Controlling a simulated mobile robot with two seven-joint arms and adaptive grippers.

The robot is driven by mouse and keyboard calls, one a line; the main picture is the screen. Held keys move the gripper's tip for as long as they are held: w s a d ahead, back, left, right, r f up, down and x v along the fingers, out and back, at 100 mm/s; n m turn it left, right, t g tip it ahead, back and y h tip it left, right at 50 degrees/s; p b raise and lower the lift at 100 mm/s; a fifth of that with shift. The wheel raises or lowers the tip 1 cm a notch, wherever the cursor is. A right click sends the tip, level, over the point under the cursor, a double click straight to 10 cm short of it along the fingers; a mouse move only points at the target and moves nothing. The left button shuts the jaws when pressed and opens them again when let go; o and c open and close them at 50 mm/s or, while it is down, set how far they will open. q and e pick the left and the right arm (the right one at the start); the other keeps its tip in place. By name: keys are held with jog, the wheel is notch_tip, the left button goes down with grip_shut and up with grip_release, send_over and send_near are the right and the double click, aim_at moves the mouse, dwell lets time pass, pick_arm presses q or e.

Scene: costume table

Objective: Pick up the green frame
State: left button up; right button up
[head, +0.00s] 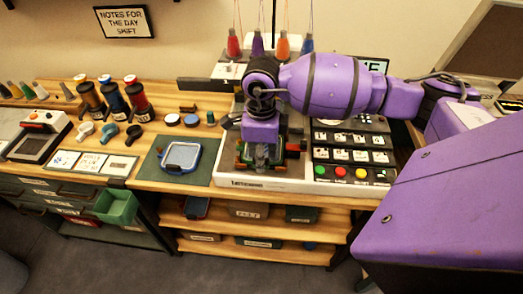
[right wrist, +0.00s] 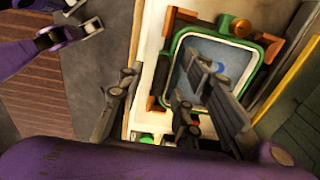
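A blue frame (head: 181,156) lies on a dark green mat left of the tray. A button panel (head: 352,155) stands right of it. Colored thread cones (head: 282,45) stand behind, spools (head: 112,95) at left.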

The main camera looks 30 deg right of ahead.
grip_shut()
jog(key=shift+r, duration=0.15)
